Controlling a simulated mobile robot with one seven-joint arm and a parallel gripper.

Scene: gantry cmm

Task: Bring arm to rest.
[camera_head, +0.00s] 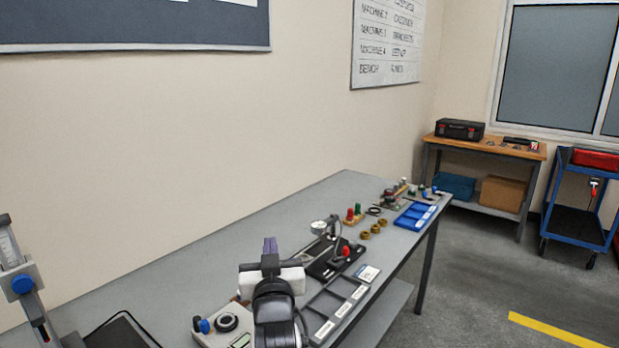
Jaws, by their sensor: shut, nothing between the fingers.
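The fingers are together, shut on nothing, and point away from me. My black arm link below it hides part of the grey bench (225,238). The gripper appears in front of the bench's near half, left of a dial gauge stand (325,266). I cannot tell its exact height above the bench top. No object is in its grip.
A grey labelled tray (337,308) lies right of my arm, and a white device with a black dial (226,324) lies left. Brass rings (366,235), red and green pegs (354,214) and a blue tray (415,216) lie farther along. A blue cart (575,225) stands right.

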